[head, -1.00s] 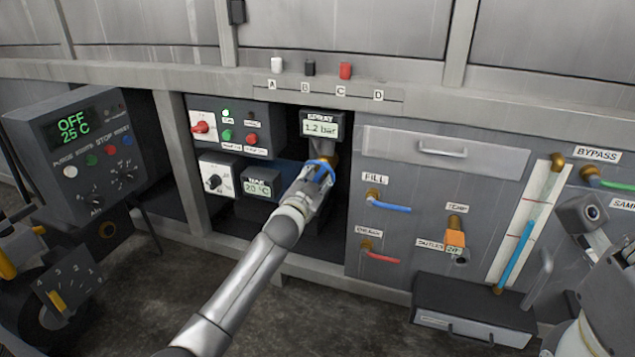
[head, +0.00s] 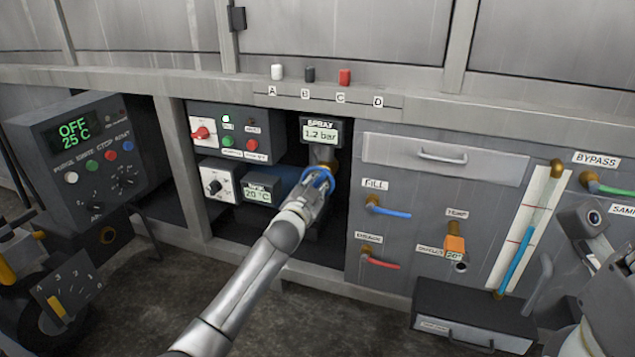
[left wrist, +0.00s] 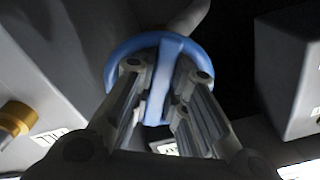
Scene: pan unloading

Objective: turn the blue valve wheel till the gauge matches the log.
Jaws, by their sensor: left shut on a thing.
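The spray gauge (head: 320,135) is a digital display reading 1.2 bar. My left gripper (head: 318,186) is shut on the wheel. In the left wrist view, the wheel's blue rim and spoke (left wrist: 163,80) lie between and beyond the two fingers (left wrist: 165,100). The fingers hide part of the wheel. I cannot make out a log in either view. My right gripper's fingers do not show; only parts of my right arm appear at the right edge.
A control box (head: 85,150) reading OFF and 25 C stands at left. Switch panels (head: 235,135) and a 20 °C display (head: 262,190) sit left of the wheel. A panel with a blue fill handle (head: 388,209) and a red handle (head: 382,263) is at right. A black box (head: 470,312) juts out below.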

